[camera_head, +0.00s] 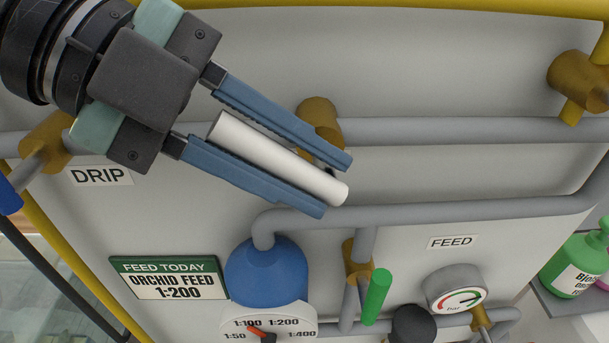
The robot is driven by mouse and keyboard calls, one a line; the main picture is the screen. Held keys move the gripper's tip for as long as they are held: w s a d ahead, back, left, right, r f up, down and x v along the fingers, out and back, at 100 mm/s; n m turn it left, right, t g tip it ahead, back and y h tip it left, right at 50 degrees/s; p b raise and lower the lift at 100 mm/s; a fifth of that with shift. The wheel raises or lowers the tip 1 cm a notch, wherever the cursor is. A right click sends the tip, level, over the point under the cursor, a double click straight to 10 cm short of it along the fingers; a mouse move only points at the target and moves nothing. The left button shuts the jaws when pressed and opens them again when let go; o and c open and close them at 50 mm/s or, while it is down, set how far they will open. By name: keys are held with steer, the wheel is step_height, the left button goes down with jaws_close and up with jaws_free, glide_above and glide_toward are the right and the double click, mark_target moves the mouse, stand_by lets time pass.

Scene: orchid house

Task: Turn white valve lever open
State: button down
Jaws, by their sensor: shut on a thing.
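The white valve lever (262,153) is a white rod slanting down to the right, in the upper middle of the head view. My gripper (332,185) reaches in from the upper left, with its two blue fingers along either side of the lever. It is shut on the lever, whose rounded end shows between the fingertips. A brass valve body (318,113) sits on the grey pipe just behind the upper finger. The joint between lever and valve is mostly hidden by that finger.
Below are a blue dosing unit (266,272) with a ratio dial (245,324), a green lever (376,296) and a pressure gauge (456,289). A sign (170,279) reads orchid feed 1:200. Labels read DRIP (99,176) and FEED (453,242). Grey pipes (470,130) cross the panel.

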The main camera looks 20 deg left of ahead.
steer(key=shift+s+a+f, duration=0.1)
steer(key=shift+f, duration=0.25)
steer(key=c, duration=0.8)
jaws_free()
steer(key=shift+o, duration=0.3)
steer(key=shift+r, duration=0.1)
steer(key=p+v, duration=0.7)
steer(key=v, duration=0.6)
steer(key=shift+a, duration=0.1)
